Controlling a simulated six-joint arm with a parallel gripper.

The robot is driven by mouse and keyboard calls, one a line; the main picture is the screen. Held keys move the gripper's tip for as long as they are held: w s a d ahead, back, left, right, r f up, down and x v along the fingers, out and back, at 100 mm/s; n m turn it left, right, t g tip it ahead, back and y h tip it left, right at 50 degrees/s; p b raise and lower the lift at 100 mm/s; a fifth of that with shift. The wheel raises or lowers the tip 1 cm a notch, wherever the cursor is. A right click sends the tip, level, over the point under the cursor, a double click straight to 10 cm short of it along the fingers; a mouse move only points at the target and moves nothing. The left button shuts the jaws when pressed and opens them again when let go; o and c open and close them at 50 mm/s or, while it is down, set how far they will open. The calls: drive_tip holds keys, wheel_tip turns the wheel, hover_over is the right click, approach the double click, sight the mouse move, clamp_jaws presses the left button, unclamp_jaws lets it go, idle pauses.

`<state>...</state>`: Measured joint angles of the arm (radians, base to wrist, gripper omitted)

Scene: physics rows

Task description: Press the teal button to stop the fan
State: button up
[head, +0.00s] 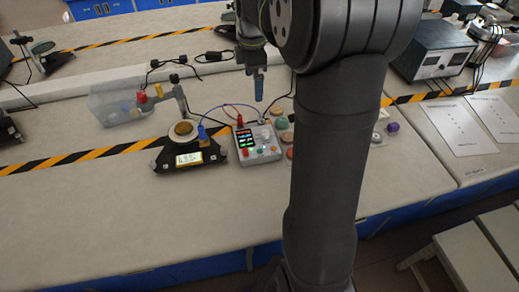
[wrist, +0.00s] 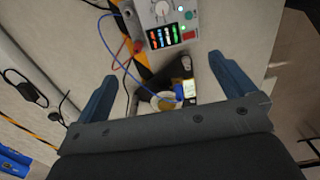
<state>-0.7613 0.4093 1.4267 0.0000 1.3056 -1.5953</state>
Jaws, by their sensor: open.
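A small grey control box (head: 257,145) with a lit, coloured display stands on the bench in the head view; its knob side also shows at the top of the wrist view (wrist: 166,24). A small teal-green button (wrist: 188,16) is on the box in the wrist view, beside a red one. A round greenish disc (head: 282,123) sits just right of the box; I cannot tell which is the task's teal button. No fan can be made out clearly. My gripper (head: 259,88) hangs above and behind the box, apart from it. Its blue fingers are spread and empty in the wrist view (wrist: 162,68).
A black device (head: 188,158) with a lit display and brass-coloured top stands left of the box. Blue and red cables loop between them. A clear bin (head: 115,104) is farther left. My arm hides part of the bench right of the box. The front bench is clear.

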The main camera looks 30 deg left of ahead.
clamp_jaws()
idle(1.5)
